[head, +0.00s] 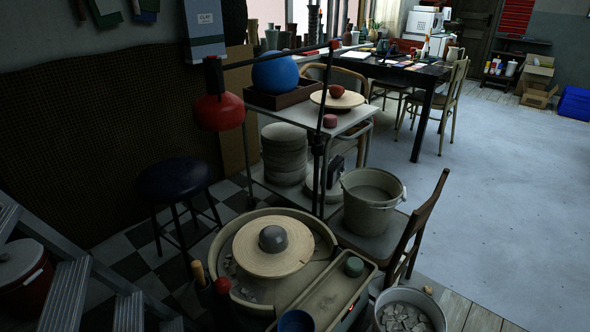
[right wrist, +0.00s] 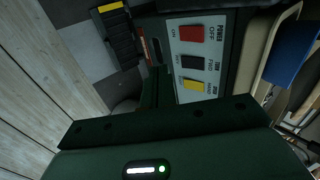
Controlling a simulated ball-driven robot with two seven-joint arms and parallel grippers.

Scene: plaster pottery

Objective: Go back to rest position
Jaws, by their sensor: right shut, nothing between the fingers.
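My right gripper (right wrist: 155,50) shows in the right wrist view as dark fingers closed together, with nothing between them. I cannot tell whether the fingertips touch the panel. Neither gripper shows in the head view. My left gripper is not in view. In the head view, a pottery wheel (head: 233,296) stands low in the middle, with a grey lump (head: 272,238) on its round plate.
A grey bucket (head: 370,214) stands on a wooden chair right of the wheel. A dark stool (head: 172,180) is on the left, by a stepladder (head: 65,297). A shelf cart (head: 285,122) stands behind. A bucket of shards (head: 408,318) is at front right. The right floor is open.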

